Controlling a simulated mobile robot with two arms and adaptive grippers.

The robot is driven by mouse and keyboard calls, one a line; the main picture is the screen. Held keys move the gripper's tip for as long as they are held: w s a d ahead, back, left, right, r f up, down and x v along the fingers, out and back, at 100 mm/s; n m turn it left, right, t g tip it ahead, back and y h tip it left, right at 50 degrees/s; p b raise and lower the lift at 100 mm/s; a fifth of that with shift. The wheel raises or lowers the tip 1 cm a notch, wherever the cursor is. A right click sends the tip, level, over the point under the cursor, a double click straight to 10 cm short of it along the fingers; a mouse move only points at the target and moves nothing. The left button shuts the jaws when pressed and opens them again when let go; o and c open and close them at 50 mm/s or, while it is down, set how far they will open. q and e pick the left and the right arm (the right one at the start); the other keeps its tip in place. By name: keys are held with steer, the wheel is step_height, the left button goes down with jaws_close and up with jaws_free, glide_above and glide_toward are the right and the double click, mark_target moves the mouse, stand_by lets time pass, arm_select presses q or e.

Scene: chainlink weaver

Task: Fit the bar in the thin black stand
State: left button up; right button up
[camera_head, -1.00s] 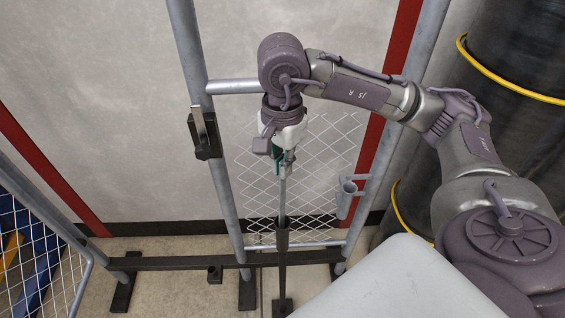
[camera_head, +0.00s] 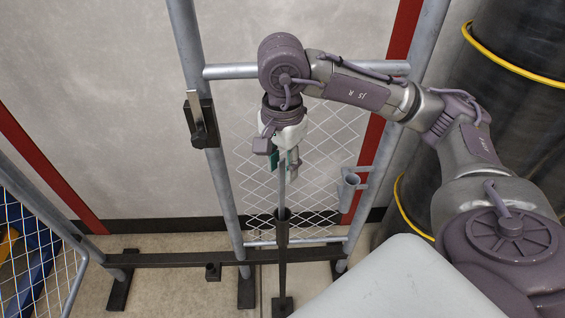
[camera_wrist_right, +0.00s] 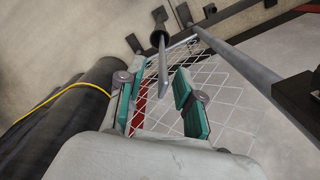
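The thin black stand (camera_head: 282,262) is an upright post with a foot on the floor, below centre in the head view; its open top also shows in the wrist view (camera_wrist_right: 158,38). The grey bar (camera_head: 282,190) is upright with its lower end inside the top of the stand, and it also shows in the wrist view (camera_wrist_right: 163,68). My right gripper (camera_head: 284,164) is open around the bar's upper end, its green pads on either side and apart from it, as the wrist view (camera_wrist_right: 156,100) shows. How deep the bar sits is hidden. My left gripper is out of view.
A grey tube frame with wire mesh (camera_head: 318,180) stands behind the bar. A small tube holder (camera_head: 350,185) is at its right post, and a latch (camera_head: 199,122) is on the left post. Black hoses with yellow bands (camera_head: 515,65) are at right.

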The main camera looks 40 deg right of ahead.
step_height(320, 180, up, 12)
stand_by(0.6)
